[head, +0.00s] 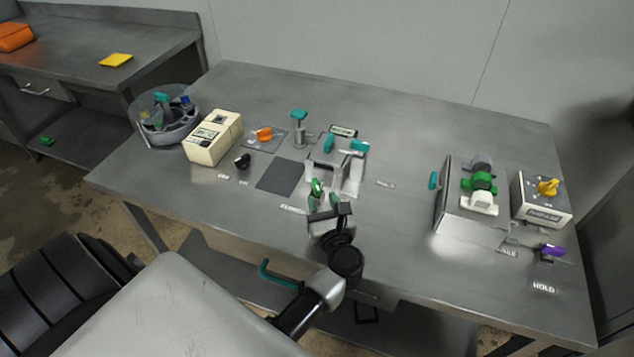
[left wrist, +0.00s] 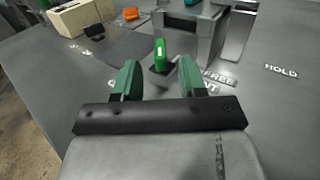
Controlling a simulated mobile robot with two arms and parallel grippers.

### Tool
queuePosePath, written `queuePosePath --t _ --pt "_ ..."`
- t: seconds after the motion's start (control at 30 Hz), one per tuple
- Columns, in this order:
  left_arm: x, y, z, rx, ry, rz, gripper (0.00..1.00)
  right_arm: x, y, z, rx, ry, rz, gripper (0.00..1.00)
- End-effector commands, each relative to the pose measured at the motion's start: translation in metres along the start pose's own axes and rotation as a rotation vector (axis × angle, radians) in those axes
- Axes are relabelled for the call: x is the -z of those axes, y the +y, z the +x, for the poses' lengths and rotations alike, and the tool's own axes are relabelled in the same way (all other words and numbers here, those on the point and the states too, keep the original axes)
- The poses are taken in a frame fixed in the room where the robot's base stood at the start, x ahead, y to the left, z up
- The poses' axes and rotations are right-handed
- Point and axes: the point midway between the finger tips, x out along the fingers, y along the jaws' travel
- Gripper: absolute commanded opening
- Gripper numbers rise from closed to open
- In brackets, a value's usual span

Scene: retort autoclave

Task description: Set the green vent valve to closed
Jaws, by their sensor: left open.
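The green vent valve (head: 317,186) is near the front edge of the table, beside printed labels. In the left wrist view its upright green handle (left wrist: 160,54) rises from a small dark base. Letters reading FREE and a partly hidden word ending in NT lie to its right. My left gripper (head: 323,200) is open, with green fingertips. In the left wrist view the gripper (left wrist: 159,82) has one finger on each side of the handle's line, and the handle shows in the gap, beyond the fingers. I see no contact. My right gripper is not in view.
A grey bracket (head: 352,178) with teal parts stands just behind the valve. A cream box (head: 213,137) and an orange knob (head: 264,134) are to the left. A panel with another green-and-white fitting (head: 480,184) and a yellow-knobbed box (head: 541,200) stand right. The table between is clear.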

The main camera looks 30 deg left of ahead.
Motion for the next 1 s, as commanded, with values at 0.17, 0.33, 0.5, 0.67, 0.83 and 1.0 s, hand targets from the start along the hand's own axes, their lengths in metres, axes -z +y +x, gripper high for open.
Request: queuePosePath --t 0.17,0.33,0.5,0.67,0.83,1.0 --pt "-0.003 0.0 0.034 0.0 -0.003 0.001 0.41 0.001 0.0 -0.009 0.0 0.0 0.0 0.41" --pt "-0.001 0.0 0.051 0.001 -0.001 0.001 0.41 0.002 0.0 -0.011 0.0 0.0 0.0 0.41" --pt "0.0 0.0 0.056 0.001 -0.001 0.001 0.41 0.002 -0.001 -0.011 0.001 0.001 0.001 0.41" --pt "0.0 0.0 0.056 0.001 -0.001 0.001 0.41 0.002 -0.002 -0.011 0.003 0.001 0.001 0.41" --pt "0.0 0.0 0.056 0.001 -0.001 0.001 0.22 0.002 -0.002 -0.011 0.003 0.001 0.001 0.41" --pt "0.0 0.0 0.056 0.002 -0.001 0.001 0.0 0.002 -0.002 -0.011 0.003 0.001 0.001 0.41"
